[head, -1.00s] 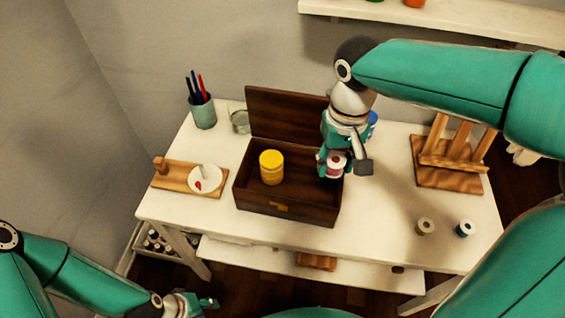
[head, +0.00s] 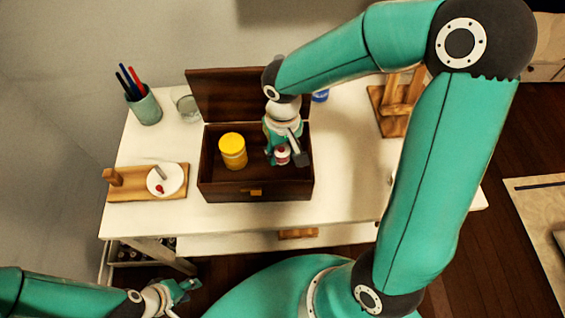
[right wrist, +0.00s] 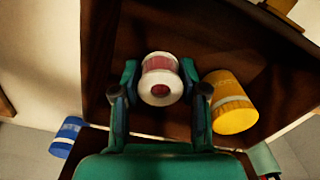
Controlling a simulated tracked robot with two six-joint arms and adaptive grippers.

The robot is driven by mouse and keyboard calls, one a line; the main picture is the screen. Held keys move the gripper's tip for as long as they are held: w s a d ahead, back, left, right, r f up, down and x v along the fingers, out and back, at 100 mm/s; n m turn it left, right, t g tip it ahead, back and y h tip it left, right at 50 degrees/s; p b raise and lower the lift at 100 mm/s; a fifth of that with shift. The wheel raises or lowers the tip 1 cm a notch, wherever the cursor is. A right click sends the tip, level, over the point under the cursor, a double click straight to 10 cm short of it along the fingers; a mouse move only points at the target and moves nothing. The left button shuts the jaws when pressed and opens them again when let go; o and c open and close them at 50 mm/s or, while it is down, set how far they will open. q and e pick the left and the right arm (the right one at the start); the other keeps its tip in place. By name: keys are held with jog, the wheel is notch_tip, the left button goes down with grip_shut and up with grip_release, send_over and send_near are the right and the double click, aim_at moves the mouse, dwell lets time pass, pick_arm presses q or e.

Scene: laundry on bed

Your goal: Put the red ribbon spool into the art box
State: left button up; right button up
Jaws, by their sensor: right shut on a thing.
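The red ribbon spool (head: 282,155) has white ends and a red band. My right gripper (head: 285,150) is shut on it inside the outline of the art box, on its right side. In the right wrist view the spool (right wrist: 161,80) sits between the two fingers (right wrist: 160,92), with the dark box interior behind it. The art box (head: 228,190) is dark wood with its lid (head: 225,92) standing open at the back. I cannot tell whether the spool touches the box floor. My left gripper (head: 182,290) is at the lower left, away from the table, and looks open and empty.
A yellow jar (head: 232,152) stands inside the box on the left, and it shows beside the spool in the right wrist view (right wrist: 230,103). A pen cup (head: 146,107), a glass (head: 187,106) and a wooden board (head: 130,184) stand left of the box. An easel (head: 392,110) stands right.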

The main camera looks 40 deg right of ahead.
aim_at(282, 171)
jog(key=shift+s+f+b, duration=0.1)
jog(key=shift+f+b, duration=0.2)
jog(key=shift+f, duration=2.65)
jog(key=shift+f, duration=0.15)
jog(key=o, duration=0.8)
jog(key=shift+o, duration=0.2)
jog(key=shift+r, duration=0.35)
notch_tip(282, 171, up, 12)
jog(key=p, duration=0.1)
jog(key=shift+f, duration=0.15)
